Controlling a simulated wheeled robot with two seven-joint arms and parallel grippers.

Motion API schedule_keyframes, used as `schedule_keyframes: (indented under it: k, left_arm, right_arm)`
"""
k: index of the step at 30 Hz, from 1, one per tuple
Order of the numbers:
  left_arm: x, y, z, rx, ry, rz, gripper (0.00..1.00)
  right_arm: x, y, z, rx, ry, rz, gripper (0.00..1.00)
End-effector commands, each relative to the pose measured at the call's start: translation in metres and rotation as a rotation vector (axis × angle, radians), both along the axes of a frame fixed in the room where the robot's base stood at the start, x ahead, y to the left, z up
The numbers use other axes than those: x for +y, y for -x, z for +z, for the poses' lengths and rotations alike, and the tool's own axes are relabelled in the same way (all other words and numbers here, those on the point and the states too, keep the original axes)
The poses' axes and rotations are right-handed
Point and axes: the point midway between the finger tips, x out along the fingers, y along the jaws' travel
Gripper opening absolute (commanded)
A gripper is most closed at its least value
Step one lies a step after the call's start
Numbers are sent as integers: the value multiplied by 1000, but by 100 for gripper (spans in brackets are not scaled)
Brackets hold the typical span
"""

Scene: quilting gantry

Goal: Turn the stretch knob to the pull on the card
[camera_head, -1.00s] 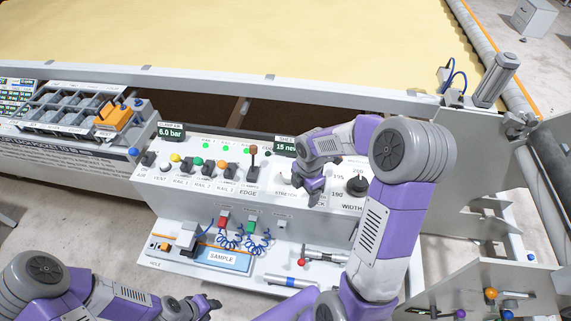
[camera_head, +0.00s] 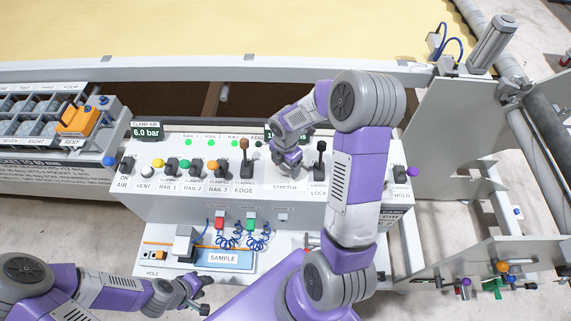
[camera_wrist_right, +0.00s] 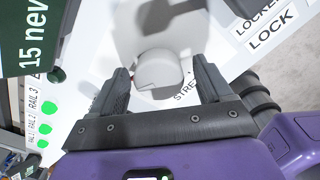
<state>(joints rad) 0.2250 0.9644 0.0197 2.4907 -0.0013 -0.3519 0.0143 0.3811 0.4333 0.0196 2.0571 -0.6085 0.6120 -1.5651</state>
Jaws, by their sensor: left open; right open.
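The stretch knob (camera_wrist_right: 158,72) is a pale round knob in the right wrist view, on the white control panel (camera_head: 330,212). My right gripper (camera_wrist_right: 160,85) is open, with one finger on each side of the knob; I cannot tell whether they touch it. In the head view my right gripper (camera_head: 290,165) hides most of the knob above the STRETCH label (camera_head: 285,187). The dark green display (camera_wrist_right: 35,35) reads 15 new in the wrist view. My left gripper (camera_head: 200,296) is open and empty at the lower left. The card is mostly hidden behind my right arm.
The LOCK lever (camera_head: 320,160) stands close right of my right gripper. The EDGE lever (camera_head: 244,160) stands to its left, with several coloured rail levers beyond. The sample shelf (camera_head: 170,256) lies below the panel. A grey rail (camera_head: 200,71) runs behind it.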

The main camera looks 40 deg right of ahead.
Motion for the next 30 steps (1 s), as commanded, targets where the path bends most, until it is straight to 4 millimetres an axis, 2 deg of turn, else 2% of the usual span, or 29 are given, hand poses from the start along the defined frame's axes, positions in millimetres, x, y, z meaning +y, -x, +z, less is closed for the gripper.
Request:
schedule_keyframes:
  k: [7, 18, 30]
  left_arm:
    - [0, 0, 0, 0, 0, 0, 43]
    - [0, 0, 0, 0, 0, 0, 43]
    - [0, 0, -3, 0, 0, 0, 43]
  right_arm:
    - [0, 0, -1, 0, 0, 0, 79]
    - [0, 0, -1, -1, 0, 0, 24]
    - [0, 0, -1, -1, 1, -77, 24]
